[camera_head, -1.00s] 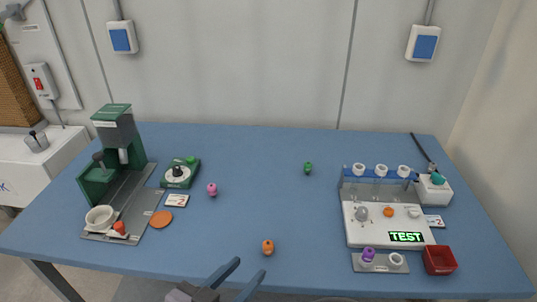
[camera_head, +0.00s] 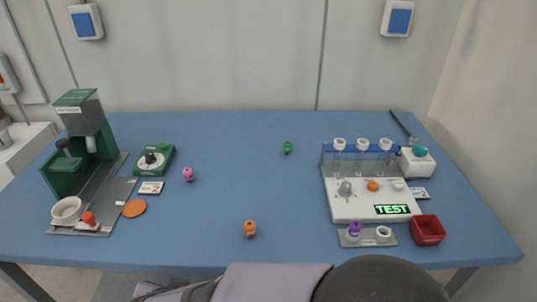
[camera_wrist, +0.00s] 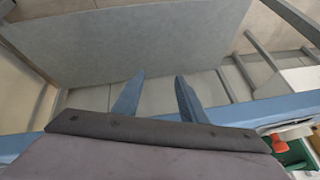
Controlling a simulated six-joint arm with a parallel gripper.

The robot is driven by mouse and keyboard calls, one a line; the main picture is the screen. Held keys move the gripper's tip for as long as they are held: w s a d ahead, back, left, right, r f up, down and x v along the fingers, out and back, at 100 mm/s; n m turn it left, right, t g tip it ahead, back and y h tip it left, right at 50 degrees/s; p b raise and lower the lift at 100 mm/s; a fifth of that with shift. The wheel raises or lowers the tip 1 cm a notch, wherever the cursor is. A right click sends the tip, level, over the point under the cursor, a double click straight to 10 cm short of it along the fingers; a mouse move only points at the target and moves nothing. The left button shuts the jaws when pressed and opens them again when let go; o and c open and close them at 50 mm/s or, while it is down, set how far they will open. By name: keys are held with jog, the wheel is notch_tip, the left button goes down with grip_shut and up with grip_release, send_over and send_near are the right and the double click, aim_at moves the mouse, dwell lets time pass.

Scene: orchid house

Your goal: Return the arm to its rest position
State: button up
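My gripper (camera_wrist: 157,97) shows in the wrist view with its two blue fingers spread apart and nothing between them. It faces the floor and a large grey panel beyond the table's blue edge. In the head view my fingers are out of sight; only grey and dark parts of my arm show at the bottom edge, in front of the table (camera_head: 240,195).
A green press (camera_head: 85,140) and a green dial box (camera_head: 154,160) stand at the left. A white test station (camera_head: 370,200) and a red bin (camera_head: 427,230) stand at the right. Pink, orange and green small pieces lie between, with clear tabletop around them.

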jog(key=s+a+r+n+g+y, duration=0.2)
jog(key=s+a+r+g+y, duration=0.15)
jog(key=a+y, duration=0.35)
jog(key=w+d+f+g+h+p, duration=0.1)
jog(key=d+h+p, duration=0.25)
jog(key=d, duration=1.55)
jog(key=w+d+g+h+p, duration=0.2)
jog(key=d+h+p, duration=0.15)
jog(key=d, duration=1.55)
notch_tip(320, 180, up, 15)
jog(key=d+h+p, duration=0.1)
jog(key=d+p, duration=0.1)
jog(key=p, duration=1.2)
jog(key=shift+s+p, duration=0.3)
jog(key=shift+s, duration=0.05)
